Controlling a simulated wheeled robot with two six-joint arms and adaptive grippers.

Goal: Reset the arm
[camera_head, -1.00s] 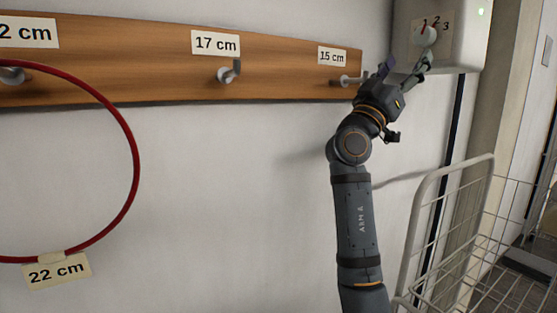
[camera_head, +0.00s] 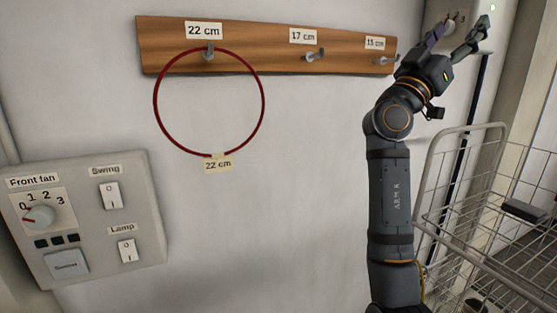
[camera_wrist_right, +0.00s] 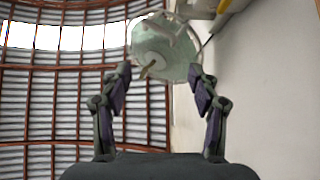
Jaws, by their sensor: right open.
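My right gripper (camera_head: 461,33) is at the upper right in the head view, with its fingers spread and pointing up. The right wrist view shows the same open fingers (camera_wrist_right: 160,85). A pale green round object (camera_wrist_right: 165,50) shows beyond and between their tips; I cannot tell what it is. My left gripper is not in view.
A wooden rack (camera_head: 262,52) bears hooks marked 22, 17 and 15 cm. A red ring (camera_head: 264,101) tagged 22 cm hangs at the 22 cm hook. A switch panel (camera_head: 142,228) is at lower left. A white wire basket (camera_head: 432,165) stands right of my arm. The middle wall is clear.

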